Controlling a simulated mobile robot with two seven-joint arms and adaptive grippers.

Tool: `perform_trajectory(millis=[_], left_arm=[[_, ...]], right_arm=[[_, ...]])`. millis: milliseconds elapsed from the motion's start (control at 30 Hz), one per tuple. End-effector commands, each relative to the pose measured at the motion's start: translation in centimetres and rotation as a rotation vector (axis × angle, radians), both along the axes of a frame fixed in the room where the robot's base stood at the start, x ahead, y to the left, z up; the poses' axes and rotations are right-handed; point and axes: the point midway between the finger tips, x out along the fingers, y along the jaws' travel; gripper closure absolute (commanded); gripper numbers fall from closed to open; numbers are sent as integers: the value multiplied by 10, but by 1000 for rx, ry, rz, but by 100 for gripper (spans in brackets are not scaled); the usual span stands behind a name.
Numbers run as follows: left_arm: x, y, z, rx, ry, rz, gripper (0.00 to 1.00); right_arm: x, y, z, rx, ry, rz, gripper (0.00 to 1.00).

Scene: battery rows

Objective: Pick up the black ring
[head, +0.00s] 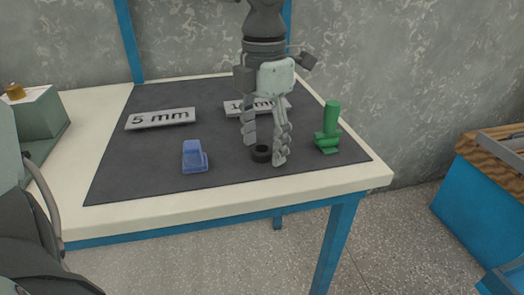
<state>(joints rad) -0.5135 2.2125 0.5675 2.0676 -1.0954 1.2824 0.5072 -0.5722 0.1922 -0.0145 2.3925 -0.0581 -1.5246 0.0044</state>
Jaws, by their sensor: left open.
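The black ring (261,154) lies on the dark mat of the table, near the right front part of the mat. My left gripper (264,152) points down over it with its two fingers apart. In the picture one fingertip is on the left of the ring and the other on the right. I cannot tell whether either finger touches the ring. My right gripper is not in view.
A green stepped part (328,130) stands close to the right of the gripper. A blue block (194,157) lies left. A "5 mm" plate (161,118) and a partly hidden plate (234,108) lie behind. The mat (125,180) is bare at front left.

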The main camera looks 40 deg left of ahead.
Motion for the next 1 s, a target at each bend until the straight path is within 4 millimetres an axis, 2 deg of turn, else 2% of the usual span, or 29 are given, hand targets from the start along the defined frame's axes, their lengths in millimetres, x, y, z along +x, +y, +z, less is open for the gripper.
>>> perform_trajectory(millis=[133,433,767,1000], left_arm=[[0,0,0,0,0,0,40],[0,0,1,0,0,0,77],[0,0,2,0,0,0,78],[1,0,22,1,-3,0,78]], right_arm=[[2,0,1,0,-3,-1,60],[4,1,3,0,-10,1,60],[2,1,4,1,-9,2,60],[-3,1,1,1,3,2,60]])
